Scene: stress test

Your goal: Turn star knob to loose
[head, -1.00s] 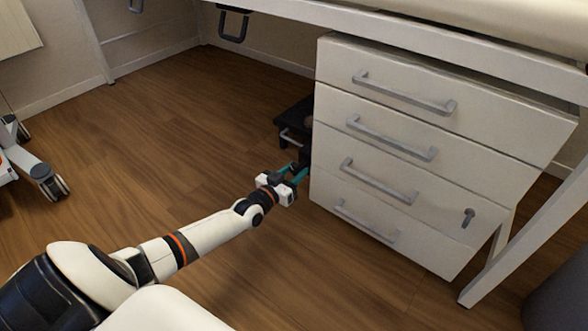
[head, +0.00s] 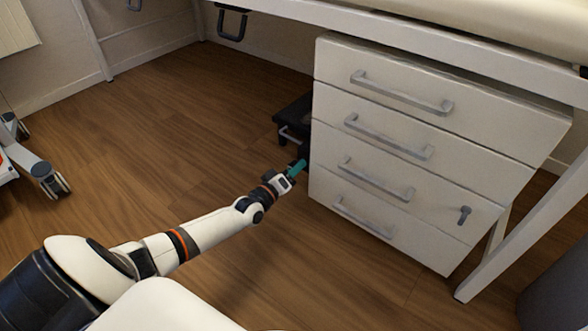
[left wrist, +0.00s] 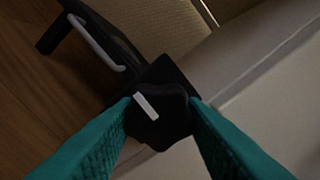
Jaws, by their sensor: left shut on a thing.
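The black star knob (left wrist: 163,117) shows in the left wrist view, with a white pointer mark on its face. The mark is tilted, its upper end toward the left. My left gripper (left wrist: 160,112) has its two teal fingers on either side of the knob and is shut on it. In the head view my left gripper (head: 299,166) is beside the lower left edge of the drawer cabinet, and the knob there is too dark and small to make out. My right gripper is in neither view.
A white drawer cabinet (head: 400,190) with grey handles stands right of my left gripper. A dark low object with a grey handle (head: 290,133) is just behind the gripper. A desk frame (head: 440,45) passes above.

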